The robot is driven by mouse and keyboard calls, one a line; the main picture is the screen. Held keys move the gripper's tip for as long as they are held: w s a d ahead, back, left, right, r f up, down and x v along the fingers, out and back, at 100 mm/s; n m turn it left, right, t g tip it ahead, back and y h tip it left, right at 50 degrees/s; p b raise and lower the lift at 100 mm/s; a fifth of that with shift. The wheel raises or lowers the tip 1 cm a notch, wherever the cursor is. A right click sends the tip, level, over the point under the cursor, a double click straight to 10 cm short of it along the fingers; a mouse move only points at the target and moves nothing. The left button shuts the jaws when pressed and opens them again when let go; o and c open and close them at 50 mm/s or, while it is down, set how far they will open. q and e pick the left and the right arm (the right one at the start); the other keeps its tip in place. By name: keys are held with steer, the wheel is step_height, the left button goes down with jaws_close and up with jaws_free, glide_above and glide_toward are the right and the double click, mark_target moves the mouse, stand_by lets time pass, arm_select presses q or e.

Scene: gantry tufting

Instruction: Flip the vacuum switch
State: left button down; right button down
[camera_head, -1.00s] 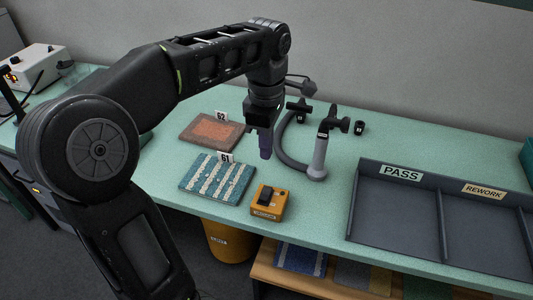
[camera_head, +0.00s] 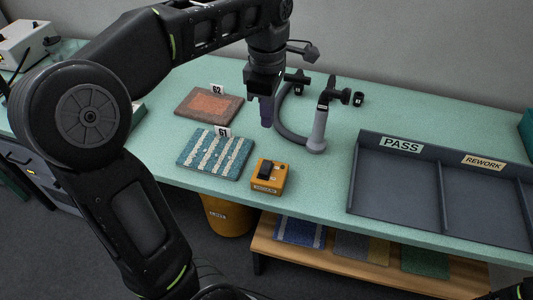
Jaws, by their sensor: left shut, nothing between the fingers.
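The vacuum switch is an orange box (camera_head: 269,177) with a black rocker on top, near the front edge of the bench. My left gripper (camera_head: 266,118) is shut and empty, its fingers pointing down above the bench, behind and above the switch box and apart from it. The grey vacuum nozzle with its hose (camera_head: 317,135) stands to the right of the gripper. Which way the rocker is tilted is hard to tell. My right gripper is not clearly in view.
A blue striped sample (camera_head: 215,153) marked 61 and an orange-brown sample (camera_head: 209,106) marked 62 lie to the left. A dark divided tray (camera_head: 352,186) labelled PASS and REWORK is at the right. An orange bin (camera_head: 226,216) and a low wooden shelf (camera_head: 262,246) are below the bench edge.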

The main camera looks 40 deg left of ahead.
mark_target(267, 164)
arm_select(q)
step_height(267, 164, down, 13)
steer(key=shift+a+f+p, duration=0.1)
steer(key=shift+p, duration=0.75)
steer(key=shift+f, duration=0.45)
steer(key=shift+w+f, duration=0.1)
steer(key=shift+f, duration=0.1)
